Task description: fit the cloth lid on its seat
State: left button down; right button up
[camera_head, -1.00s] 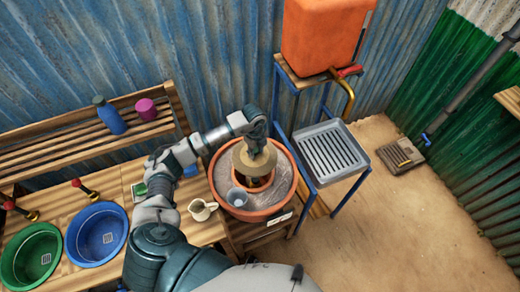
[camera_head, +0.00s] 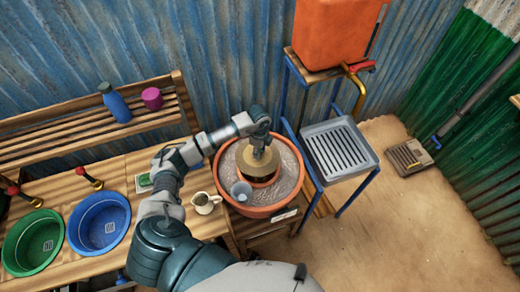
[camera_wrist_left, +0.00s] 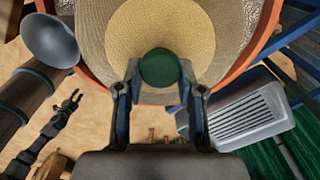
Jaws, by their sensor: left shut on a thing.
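The cloth lid (camera_head: 251,159) is a round beige woven disc with a dark green knob (camera_wrist_left: 160,67). My left gripper (camera_head: 260,142) is shut on the knob, with a finger on each side in the wrist view. The seat is the orange rim of the inner pot (camera_head: 265,183), inside a wide terracotta pot (camera_head: 254,211) filled with grey-brown material. The lid is over the inner pot and hides most of its mouth. A dark gap shows between lid and rim at the front, so the lid looks a little above it. My right gripper is not seen.
A small grey cup (camera_head: 241,191) stands on the filling, left of the inner pot. A cream jug (camera_head: 205,203) and blue (camera_head: 99,228) and green (camera_head: 33,243) basins are on the bench at left. A slatted grey tray (camera_head: 340,150) and orange tank (camera_head: 335,32) stand right.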

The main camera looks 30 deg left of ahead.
aim_at(261, 160)
pick_arm(q)
jog(key=f+b, duration=0.1)
jog(key=f, duration=0.1)
jog(key=f+b, duration=0.2)
jog(key=f, duration=0.1)
jog(key=shift+d+f, duration=0.25)
jog(key=shift+f, duration=0.1)
jog(key=shift+a+f+b, duration=0.1)
jog(key=shift+f+b, duration=0.25)
jog(key=shift+f, duration=0.1)
jog(key=shift+r, duration=0.1)
jog(key=shift+f, duration=0.35)
dwell(0.7)
jog(key=c, duration=0.6)
grip_release()
jog(key=shift+c, duration=0.2)
jog(key=shift+o, duration=0.2)
